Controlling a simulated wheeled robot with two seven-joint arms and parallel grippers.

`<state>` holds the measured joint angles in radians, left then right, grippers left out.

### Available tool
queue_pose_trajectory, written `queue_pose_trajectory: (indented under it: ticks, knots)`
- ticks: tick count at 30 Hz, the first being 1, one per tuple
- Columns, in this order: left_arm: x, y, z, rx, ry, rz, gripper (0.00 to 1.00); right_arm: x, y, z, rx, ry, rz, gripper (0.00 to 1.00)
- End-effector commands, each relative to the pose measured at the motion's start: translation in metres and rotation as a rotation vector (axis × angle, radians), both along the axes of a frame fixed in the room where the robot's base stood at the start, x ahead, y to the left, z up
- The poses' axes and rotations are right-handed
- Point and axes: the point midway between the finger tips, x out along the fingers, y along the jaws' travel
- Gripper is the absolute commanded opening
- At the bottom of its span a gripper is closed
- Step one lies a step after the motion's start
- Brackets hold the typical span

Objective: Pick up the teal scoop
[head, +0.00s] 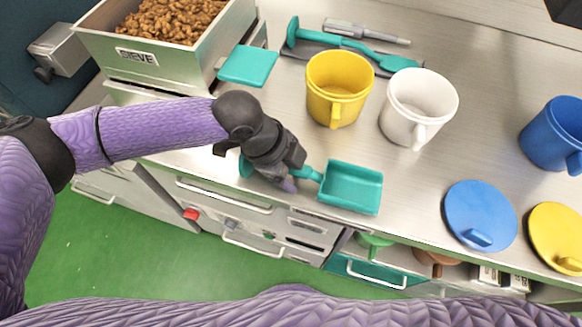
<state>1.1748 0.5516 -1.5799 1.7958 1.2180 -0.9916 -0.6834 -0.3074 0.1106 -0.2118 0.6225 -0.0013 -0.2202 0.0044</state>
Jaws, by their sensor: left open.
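The teal scoop (350,188) lies on the steel counter near its front edge, with its square pan to the right. Its handle runs left under my left gripper, and the handle's rounded end shows beyond the wrist. My left gripper (291,181) is open, with its fingers down at the handle close to the pan. The gripper hides the middle of the handle, so I cannot tell whether the fingers touch it. My right gripper is not in view.
A yellow jug (338,88) and a white jug (419,107) stand behind the scoop. Teal utensils (345,43) lie on a dark mat farther back. The sieve box (165,50) holds brown pieces. A blue lid (480,215), yellow lid (556,236) and blue jug (553,135) are right.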

Motion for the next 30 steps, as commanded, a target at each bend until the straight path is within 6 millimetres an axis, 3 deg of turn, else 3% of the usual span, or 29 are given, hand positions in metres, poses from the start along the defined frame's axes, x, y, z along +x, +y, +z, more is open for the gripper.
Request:
queue_pose_trajectory:
  ticks: [4,15,25,30]
  knots:
    - [0.0,0.0,0.001,0.0,0.0,0.0,0.75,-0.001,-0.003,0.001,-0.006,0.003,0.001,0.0]
    - [0.0,0.0,0.001,0.0,0.0,0.0,0.0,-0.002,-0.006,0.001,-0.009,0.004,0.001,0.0]
    - [0.0,0.0,0.003,0.0,-0.001,0.0,0.0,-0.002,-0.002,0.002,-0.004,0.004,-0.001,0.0]
    - [0.001,0.0,0.04,-0.002,-0.006,-0.001,0.0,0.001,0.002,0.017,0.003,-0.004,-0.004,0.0]
